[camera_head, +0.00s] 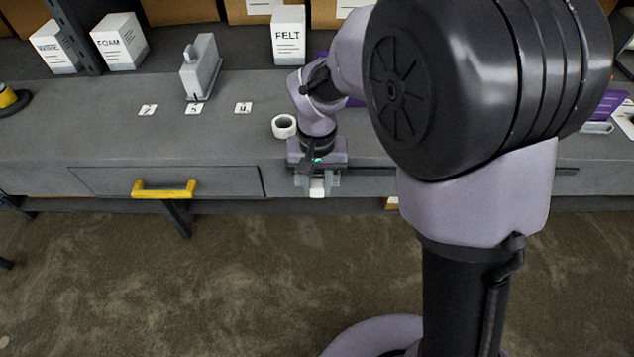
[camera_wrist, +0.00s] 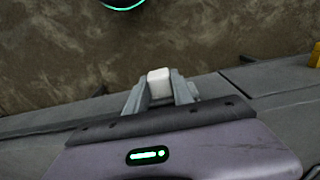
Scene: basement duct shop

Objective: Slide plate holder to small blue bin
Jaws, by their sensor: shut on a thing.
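My gripper (camera_head: 317,188) points down at the front edge of the grey workbench (camera_head: 230,140). It is shut on a small white block (camera_wrist: 159,82), which shows between the two grey fingers in the wrist view. I cannot tell whether this block is the plate holder. In the head view the white block (camera_head: 318,187) shows at the fingertips, in front of the bench face. An upright light-grey holder-like object (camera_head: 200,68) stands on the bench at left, apart from my gripper. I see no small blue bin in either view.
A white ring (camera_head: 284,126) lies on the bench beside my wrist. A drawer with a yellow handle (camera_head: 163,189) is to the left. Small number cards (camera_head: 194,108) lie on the bench. Boxes marked FOAM (camera_head: 118,42) and FELT (camera_head: 288,35) stand behind. Purple items (camera_head: 608,104) are at right.

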